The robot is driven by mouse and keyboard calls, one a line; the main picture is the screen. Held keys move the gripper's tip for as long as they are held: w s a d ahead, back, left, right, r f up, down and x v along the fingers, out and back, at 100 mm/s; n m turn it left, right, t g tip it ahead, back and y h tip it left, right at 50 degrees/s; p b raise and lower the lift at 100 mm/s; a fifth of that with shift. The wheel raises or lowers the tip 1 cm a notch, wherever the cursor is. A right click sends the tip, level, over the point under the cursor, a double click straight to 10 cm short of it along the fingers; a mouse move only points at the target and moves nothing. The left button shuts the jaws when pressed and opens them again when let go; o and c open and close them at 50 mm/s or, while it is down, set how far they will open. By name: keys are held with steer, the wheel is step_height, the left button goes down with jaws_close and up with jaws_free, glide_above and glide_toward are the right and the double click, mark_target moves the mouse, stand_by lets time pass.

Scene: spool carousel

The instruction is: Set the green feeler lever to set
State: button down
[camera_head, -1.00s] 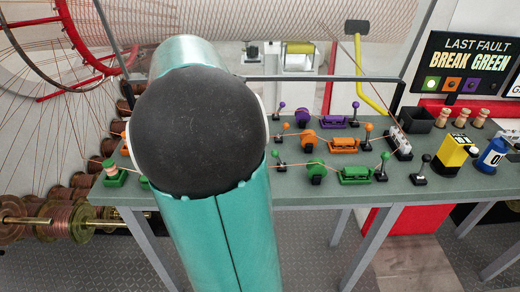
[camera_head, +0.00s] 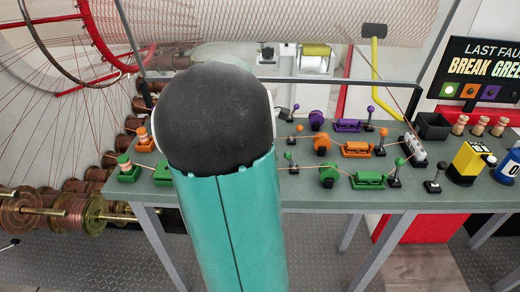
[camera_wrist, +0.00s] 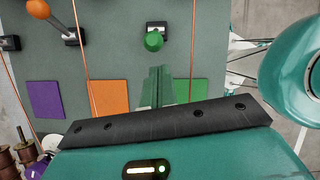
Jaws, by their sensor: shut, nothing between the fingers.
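A green-knobbed lever on a black base (camera_head: 289,157) stands just right of my arm in the head view, its knob leaning slightly left. In the wrist view a green knob (camera_wrist: 154,41) on a black base with a pale slot lies ahead of my gripper (camera_wrist: 157,84), apart from it. A second green-knobbed lever (camera_head: 398,163) stands farther right in the green row. I cannot tell from markings which is the feeler.
The orange lever (camera_wrist: 42,10) stands left of the green knob. Purple (camera_wrist: 46,98), orange (camera_wrist: 108,96) and green (camera_wrist: 190,91) pads lie on the table, with thin wires running past. A green wheel (camera_head: 328,175) and green block (camera_head: 368,180) sit in the green row.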

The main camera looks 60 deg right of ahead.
mark_target(289, 154)
steer(key=shift+s+d+r, duration=0.1)
steer(key=shift+s+d, duration=0.25)
steer(key=shift+s+d+r+t+y, duration=0.25)
steer(key=shift+s+r+t+y, duration=0.15)
steer(key=shift+t, duration=0.2)
stand_by(0.4)
steer(key=shift+s+d+r+t+y, duration=0.15)
steer(key=shift+s+t, duration=0.15)
steer(key=shift+t, duration=0.05)
steer(key=shift+s+d+r+t+y, duration=0.1)
steer(key=shift+s+t+y, duration=0.05)
steer(key=shift+s+t, duration=0.15)
steer(key=shift+s+d+r+t+y, duration=0.2)
steer(key=shift+s+d+t+y, duration=0.15)
steer(key=shift+t, duration=0.25)
steer(key=shift+s+d+r+t+y, duration=0.15)
steer(key=shift+s+t+y, duration=0.1)
steer(key=shift+s+t, duration=0.25)
steer(key=s+t, duration=0.1)
steer(key=s+d+t+y, duration=0.1)
steer(key=t, duration=0.1)
steer(key=shift+s+d+t+y, duration=0.15)
steer(key=shift+s+t+y, duration=0.15)
steer(key=shift+s, duration=0.1)
steer(key=shift+s+d, duration=0.15)
steer(key=shift+s, duration=0.15)
